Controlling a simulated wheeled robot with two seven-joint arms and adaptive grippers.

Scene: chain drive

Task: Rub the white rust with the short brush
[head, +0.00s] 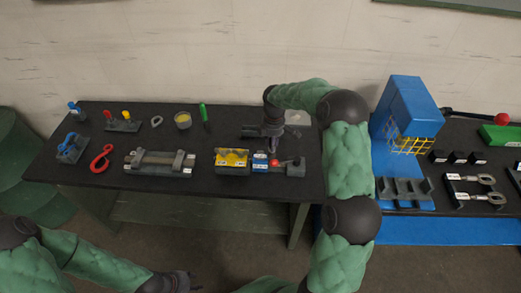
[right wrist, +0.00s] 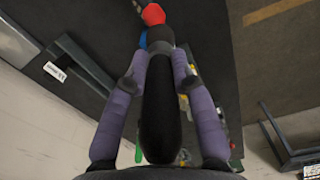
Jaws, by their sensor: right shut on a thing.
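My right gripper (head: 272,143) hangs over the right part of the dark table, just behind a blue block with a white label (head: 260,161) and a red ball (head: 274,162). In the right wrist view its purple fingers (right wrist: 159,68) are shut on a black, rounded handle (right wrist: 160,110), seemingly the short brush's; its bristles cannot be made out. A yellow, dark-speckled piece (head: 232,155) sits in a grey block left of the blue one. I cannot make out a distinct white rust patch. My left gripper (head: 180,281) is low at the bottom, away from the table, its fingers unclear.
A grey fixture with a bar (head: 160,160), a red hook (head: 102,158), a round tin (head: 183,120) and a green-handled tool (head: 204,114) stand to the left. A blue stand with a yellow grid (head: 405,105) is on the right table (head: 430,222).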

